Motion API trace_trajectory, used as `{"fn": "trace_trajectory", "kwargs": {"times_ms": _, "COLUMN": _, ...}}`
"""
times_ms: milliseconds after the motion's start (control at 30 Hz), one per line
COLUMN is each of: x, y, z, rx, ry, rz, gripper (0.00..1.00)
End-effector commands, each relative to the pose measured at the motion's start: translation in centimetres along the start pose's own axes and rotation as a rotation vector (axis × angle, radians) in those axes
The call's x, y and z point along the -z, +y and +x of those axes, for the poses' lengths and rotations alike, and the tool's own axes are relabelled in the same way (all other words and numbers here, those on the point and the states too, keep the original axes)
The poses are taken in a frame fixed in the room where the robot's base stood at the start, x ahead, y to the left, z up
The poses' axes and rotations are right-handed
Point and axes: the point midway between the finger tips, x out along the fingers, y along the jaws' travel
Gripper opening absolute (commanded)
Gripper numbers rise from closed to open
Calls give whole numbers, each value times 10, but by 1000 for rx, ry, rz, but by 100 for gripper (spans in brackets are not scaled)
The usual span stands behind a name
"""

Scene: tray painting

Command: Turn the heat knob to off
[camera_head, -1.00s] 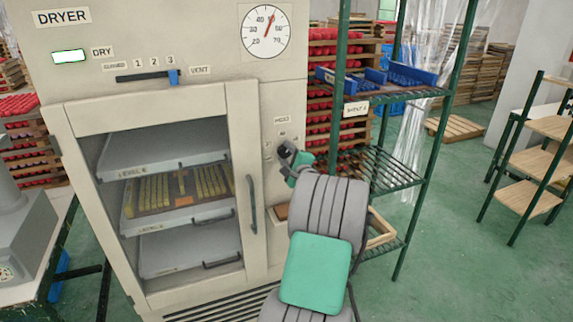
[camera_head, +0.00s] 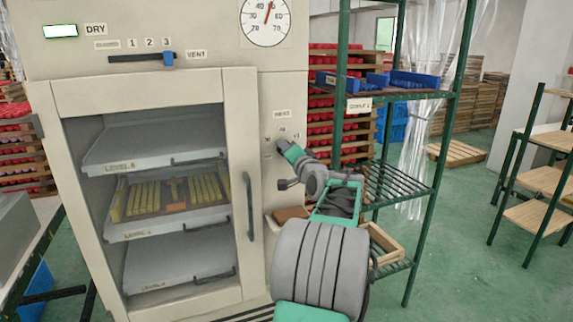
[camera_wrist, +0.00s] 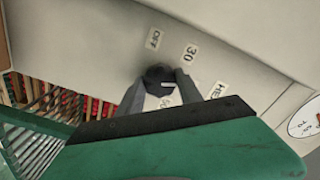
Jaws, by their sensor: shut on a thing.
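The heat knob (camera_wrist: 158,73) is a small dark knob with a white mark, on the dryer's pale front panel. In the wrist view it sits between the two grey fingers of my gripper (camera_wrist: 160,82), which is shut on it. An OFF label (camera_wrist: 153,40), a 30 label (camera_wrist: 190,54) and a partly covered 50 label (camera_wrist: 166,102) surround it. A HEAT label (camera_wrist: 216,90) lies to the right. I cannot tell which label the mark points at. In the head view my gripper (camera_head: 282,146) is at the panel and hides the knob.
The dryer door (camera_head: 240,100) with its vertical handle (camera_head: 250,205) is left of the knob. A green wire rack (camera_head: 400,185) stands close on the right. A slider (camera_head: 167,58) and dial (camera_head: 265,20) are above.

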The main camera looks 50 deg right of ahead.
Motion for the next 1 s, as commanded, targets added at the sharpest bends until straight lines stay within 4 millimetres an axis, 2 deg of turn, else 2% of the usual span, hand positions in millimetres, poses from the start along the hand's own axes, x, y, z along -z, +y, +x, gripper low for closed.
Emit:
{"fn": "trace_trajectory", "kwargs": {"times_ms": 33, "x": -5, "y": 5, "z": 0, "rx": 3, "ry": 0, "rz": -44, "gripper": 2}}
{"fn": "trace_trajectory", "kwargs": {"times_ms": 1000, "x": -3, "y": 5, "z": 0, "rx": 2, "ry": -1, "rz": -965, "gripper": 2}}
